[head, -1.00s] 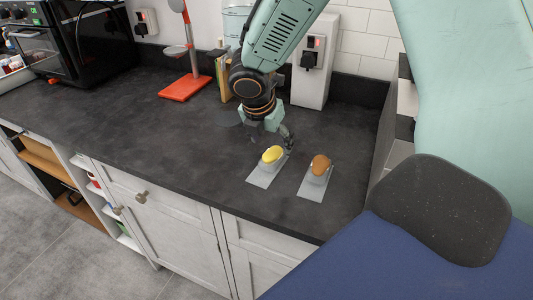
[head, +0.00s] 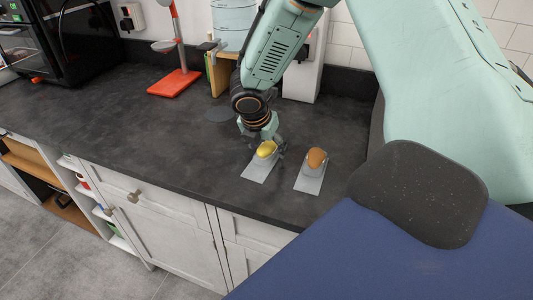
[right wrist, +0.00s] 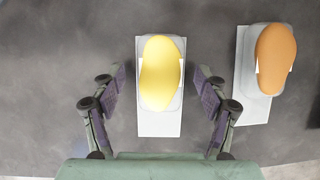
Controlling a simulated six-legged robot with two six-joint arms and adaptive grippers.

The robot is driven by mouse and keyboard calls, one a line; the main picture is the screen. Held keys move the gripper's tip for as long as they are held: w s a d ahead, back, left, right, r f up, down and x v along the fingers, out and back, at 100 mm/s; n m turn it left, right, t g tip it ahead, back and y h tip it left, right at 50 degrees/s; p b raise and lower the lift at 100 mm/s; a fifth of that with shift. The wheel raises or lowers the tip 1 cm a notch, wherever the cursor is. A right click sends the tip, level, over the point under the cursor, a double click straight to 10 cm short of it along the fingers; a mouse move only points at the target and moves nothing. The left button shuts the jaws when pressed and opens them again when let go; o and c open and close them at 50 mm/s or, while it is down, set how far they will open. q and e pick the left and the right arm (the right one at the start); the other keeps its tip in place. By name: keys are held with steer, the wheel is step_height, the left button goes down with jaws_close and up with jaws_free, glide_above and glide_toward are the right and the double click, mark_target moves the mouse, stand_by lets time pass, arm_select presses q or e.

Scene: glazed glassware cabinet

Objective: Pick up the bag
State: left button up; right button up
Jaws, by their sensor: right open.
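No thing that I can clearly tell to be a bag shows. A smooth yellow rounded thing (head: 266,149) sits on a pale grey holder (head: 257,171) on the dark counter; the yellow thing also shows in the right wrist view (right wrist: 161,73). A similar orange-brown thing (head: 317,157) sits on a second holder (head: 310,183) to its right, and it also shows in the right wrist view (right wrist: 275,60). My right gripper (head: 266,141) is open and empty at the yellow thing. In the right wrist view its fingers lie on either side of it, apart from it. My left gripper is not in view.
A black oven (head: 70,45) stands at the far left. The counter (head: 130,130) is clear left of the holders.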

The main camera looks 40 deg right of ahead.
steer(key=shift+d, duration=0.15)
steer(key=shift+s, duration=0.15)
steer(key=shift+c, duration=1.4)
steer(key=c, duration=1)
steer(key=shift+c, duration=0.6)
steer(key=shift+r, duration=0.1)
